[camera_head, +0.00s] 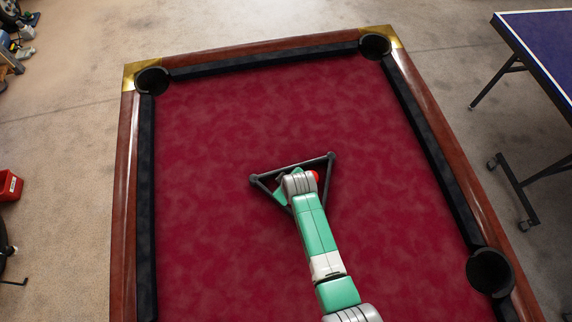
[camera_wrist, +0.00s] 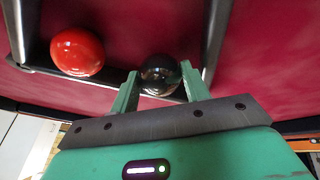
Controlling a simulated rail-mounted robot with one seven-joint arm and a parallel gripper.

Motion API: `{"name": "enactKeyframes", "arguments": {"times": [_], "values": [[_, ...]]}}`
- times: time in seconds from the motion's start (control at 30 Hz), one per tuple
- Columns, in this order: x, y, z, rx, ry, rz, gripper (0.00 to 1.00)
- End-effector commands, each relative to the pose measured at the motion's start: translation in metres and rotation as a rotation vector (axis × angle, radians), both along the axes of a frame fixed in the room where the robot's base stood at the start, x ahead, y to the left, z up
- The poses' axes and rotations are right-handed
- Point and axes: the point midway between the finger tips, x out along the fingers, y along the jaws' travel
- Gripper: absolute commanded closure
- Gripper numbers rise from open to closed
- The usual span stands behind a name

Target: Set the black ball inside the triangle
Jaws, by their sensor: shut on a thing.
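The dark triangle (camera_head: 291,163) lies on the red cloth of the pool table, and parts of its frame show in the wrist view (camera_wrist: 214,38). A red ball (camera_head: 314,176) lies inside the triangle; it also shows at the upper left of the wrist view (camera_wrist: 77,52). My gripper (camera_wrist: 161,82) is shut on the black ball (camera_wrist: 159,72), which sits between its two green fingers. The ball overlaps a side of the frame in the wrist view; I cannot tell its height above the cloth. In the head view, my arm hides the black ball and part of the triangle.
The pool table's wooden rail (camera_head: 128,200) and dark cushions surround the cloth, with corner pockets (camera_head: 375,46) at the far end. The cloth around the triangle is clear. A blue table (camera_head: 545,40) stands to the right, and a red box (camera_head: 9,185) lies on the floor at left.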

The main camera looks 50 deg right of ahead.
Motion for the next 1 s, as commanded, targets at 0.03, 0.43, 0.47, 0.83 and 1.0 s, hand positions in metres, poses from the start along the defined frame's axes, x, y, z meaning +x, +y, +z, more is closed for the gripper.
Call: {"name": "enactKeyframes", "arguments": {"times": [0.03,0.43,0.47,0.83,1.0], "values": [[0.0,0.0,-0.001,0.0,-0.001,0.0,0.8],[0.0,0.0,-0.002,0.0,0.0,0.0,0.34],[0.0,0.0,-0.002,0.0,0.0,0.0,0.28],[-0.001,0.001,0.0,0.0,0.001,0.0,0.28],[-0.011,0.007,0.029,-0.001,-0.001,0.001,0.28]]}}
